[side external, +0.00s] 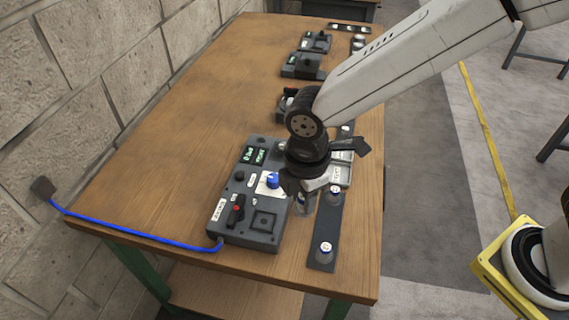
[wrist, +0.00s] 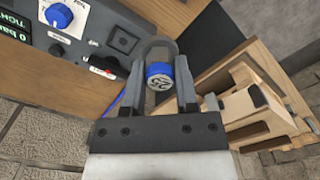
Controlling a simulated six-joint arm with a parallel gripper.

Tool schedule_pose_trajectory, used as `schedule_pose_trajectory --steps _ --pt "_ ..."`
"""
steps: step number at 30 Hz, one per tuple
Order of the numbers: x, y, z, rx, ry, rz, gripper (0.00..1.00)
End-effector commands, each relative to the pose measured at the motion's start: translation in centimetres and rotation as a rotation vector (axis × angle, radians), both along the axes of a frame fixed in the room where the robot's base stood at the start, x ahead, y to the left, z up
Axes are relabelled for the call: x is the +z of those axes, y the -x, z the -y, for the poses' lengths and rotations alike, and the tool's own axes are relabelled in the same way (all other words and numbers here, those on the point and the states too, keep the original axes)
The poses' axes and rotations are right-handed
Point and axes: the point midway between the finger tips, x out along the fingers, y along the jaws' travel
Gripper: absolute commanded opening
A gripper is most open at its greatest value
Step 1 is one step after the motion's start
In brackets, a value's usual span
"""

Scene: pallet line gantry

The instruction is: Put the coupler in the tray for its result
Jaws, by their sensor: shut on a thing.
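My gripper (wrist: 160,85) is shut on the coupler (wrist: 158,78), which shows a blue ring and a grey patterned end face between the fingers in the wrist view. In the side view my gripper (side external: 308,190) is over the right edge of the grey test box (side external: 250,228), and the coupler is mostly hidden below it. A pale tray (side external: 342,174) with a label, too small to read, is partly hidden behind my gripper.
A dark strip (side external: 322,262) right of the box holds small capped pieces, one near its front end (side external: 325,250). More dark devices (side external: 302,66) stand farther back. A blue cable (side external: 140,232) runs from the box to the wall. The table's left half (side external: 170,130) is clear.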

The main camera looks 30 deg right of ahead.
Motion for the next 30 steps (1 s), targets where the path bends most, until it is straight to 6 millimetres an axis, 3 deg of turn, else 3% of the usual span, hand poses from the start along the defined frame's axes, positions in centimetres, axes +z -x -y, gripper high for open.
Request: schedule_pose_trajectory --steps 12,30 --pt "1.9 3.7 2.2 0.001 -0.001 0.001 0.00" --pt "2.2 4.4 2.5 0.000 0.000 0.000 0.00"
